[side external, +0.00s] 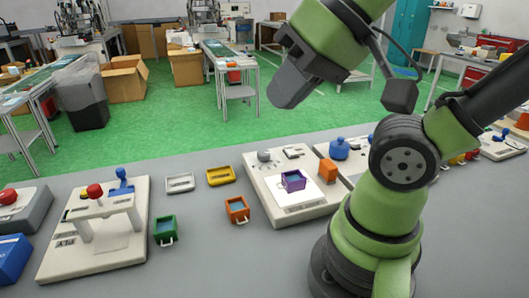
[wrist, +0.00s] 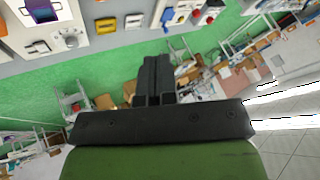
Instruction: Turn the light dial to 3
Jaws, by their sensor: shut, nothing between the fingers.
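The light dial is most likely the grey round knob (side external: 264,156) at the back left corner of a white panel (side external: 312,212) in the side external view. In the wrist view it is a pale round knob (wrist: 69,39) at the upper left, with small dark marks around it. The marks and its setting are too small to read. My gripper (side external: 283,92) is raised high above and behind the panel, well apart from the dial. In the wrist view its dark fingers (wrist: 155,78) are together with nothing between them.
A purple box (side external: 293,181) stands on the panel, with an orange block (side external: 327,171) nearby. An orange box (side external: 237,209), a green box (side external: 165,230), and yellow (side external: 220,176) and white trays (side external: 180,183) lie left. A lever station (side external: 97,250) stands farther left. Air around my gripper is clear.

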